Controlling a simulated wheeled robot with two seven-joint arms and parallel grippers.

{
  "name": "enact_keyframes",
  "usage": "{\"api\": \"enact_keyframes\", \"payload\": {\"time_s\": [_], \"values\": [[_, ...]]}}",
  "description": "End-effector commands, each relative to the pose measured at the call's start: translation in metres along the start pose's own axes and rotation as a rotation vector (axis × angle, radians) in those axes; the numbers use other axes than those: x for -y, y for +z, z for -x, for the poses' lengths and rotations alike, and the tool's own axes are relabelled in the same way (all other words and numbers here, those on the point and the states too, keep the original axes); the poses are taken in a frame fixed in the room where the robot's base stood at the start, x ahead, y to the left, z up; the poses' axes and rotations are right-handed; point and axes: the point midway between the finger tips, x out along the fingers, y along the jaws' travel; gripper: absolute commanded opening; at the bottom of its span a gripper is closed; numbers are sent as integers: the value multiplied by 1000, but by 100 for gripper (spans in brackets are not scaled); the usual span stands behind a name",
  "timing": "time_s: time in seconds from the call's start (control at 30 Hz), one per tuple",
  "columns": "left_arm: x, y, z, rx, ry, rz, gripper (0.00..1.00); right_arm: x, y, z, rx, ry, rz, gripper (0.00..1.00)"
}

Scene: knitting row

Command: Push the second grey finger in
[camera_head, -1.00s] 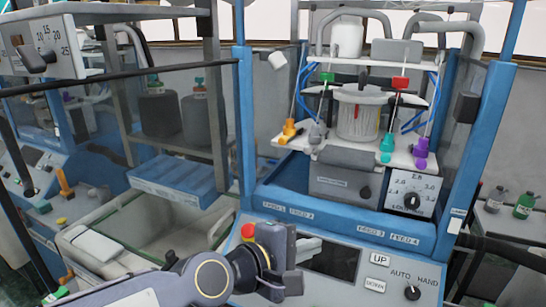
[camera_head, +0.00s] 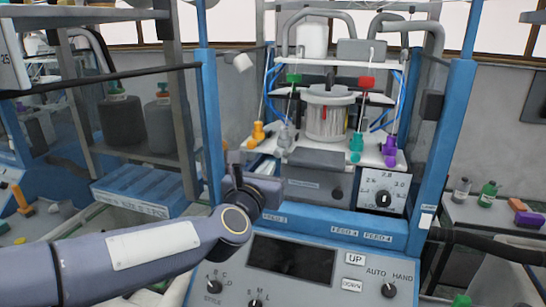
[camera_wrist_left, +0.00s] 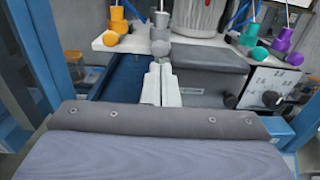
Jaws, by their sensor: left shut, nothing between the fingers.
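The grey finger (camera_head: 284,137) is second from the left in the row of coloured fingers on the white plate. It also shows in the left wrist view (camera_wrist_left: 160,46), with its round grey end facing the camera. My left gripper (camera_head: 262,168) is in front of and below the plate, left of the grey box. In the left wrist view its pale fingertips (camera_wrist_left: 161,68) are together and empty. They point toward the grey finger and lie just below it in the picture. I cannot tell the remaining gap in depth. My right gripper is not in view.
An orange finger (camera_head: 258,132) is left of the grey one; teal (camera_head: 356,146) and purple (camera_head: 390,149) fingers are to the right. The grey box (camera_head: 314,178) and dial panel (camera_head: 384,191) are below the plate. Blue posts (camera_head: 441,150) flank the opening.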

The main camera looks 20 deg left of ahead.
Motion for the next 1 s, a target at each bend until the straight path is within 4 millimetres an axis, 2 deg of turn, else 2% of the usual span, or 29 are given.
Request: {"api": "enact_keyframes", "payload": {"time_s": [0.1,0.3,0.77,1.0], "values": [[0,2,-23,-4,1,-1,0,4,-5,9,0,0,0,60],[0,1,-45,-1,0,-2,0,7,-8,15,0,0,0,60],[0,-1,-51,0,0,-1,0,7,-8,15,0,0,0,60],[0,-3,-81,1,0,-1,0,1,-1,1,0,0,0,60]]}}
